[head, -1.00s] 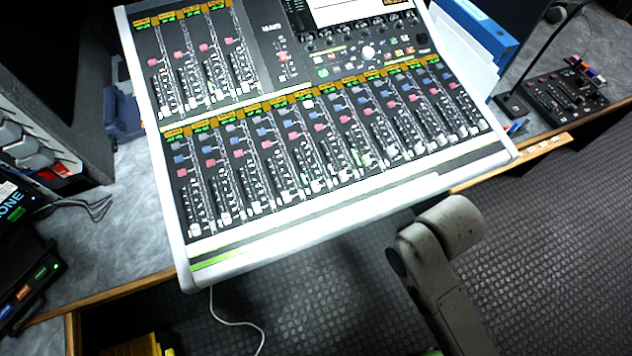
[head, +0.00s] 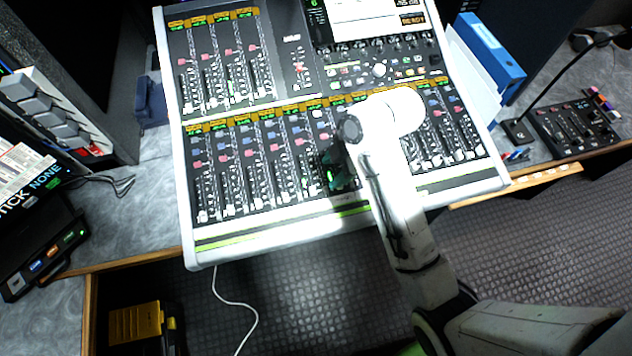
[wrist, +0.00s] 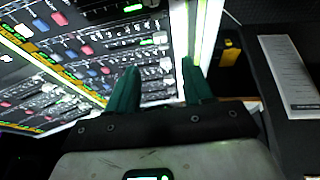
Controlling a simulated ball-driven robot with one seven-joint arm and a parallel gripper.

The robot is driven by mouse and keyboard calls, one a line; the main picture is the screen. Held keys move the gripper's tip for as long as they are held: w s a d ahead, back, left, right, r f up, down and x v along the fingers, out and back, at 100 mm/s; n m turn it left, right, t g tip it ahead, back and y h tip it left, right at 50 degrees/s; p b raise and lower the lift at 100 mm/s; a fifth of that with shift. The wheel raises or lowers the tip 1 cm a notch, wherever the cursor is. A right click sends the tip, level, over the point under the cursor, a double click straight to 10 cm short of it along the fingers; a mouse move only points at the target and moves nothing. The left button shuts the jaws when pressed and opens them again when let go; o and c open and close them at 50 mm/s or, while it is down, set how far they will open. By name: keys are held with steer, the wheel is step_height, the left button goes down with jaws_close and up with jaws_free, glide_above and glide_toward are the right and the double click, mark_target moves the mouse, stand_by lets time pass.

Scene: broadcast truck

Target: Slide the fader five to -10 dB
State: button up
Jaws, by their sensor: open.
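The mixing console (head: 187,150) has a lower bank of several fader strips, each with a pale cap. Channel numbers are too small to read. In the wrist view my gripper (wrist: 160,78) is open and empty, fingers apart above the console's front edge. I cannot tell if a finger touches the panel. My wrist hides several strips further right.
An upper fader bank (head: 222,65) and a screen lie behind. A blue binder (head: 488,50) and a small control panel (head: 575,125) stand at right. A yellow case (head: 136,323) is on the floor at lower left.

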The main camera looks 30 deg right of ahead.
mark_target(313, 189)
steer(key=p+x, duration=0.1)
steer(key=x, duration=0.9)
steer(key=shift+w+a+f, duration=0.1)
steer(key=shift+a+f, duration=0.05)
steer(key=shift+f, duration=0.2)
jaws_close()
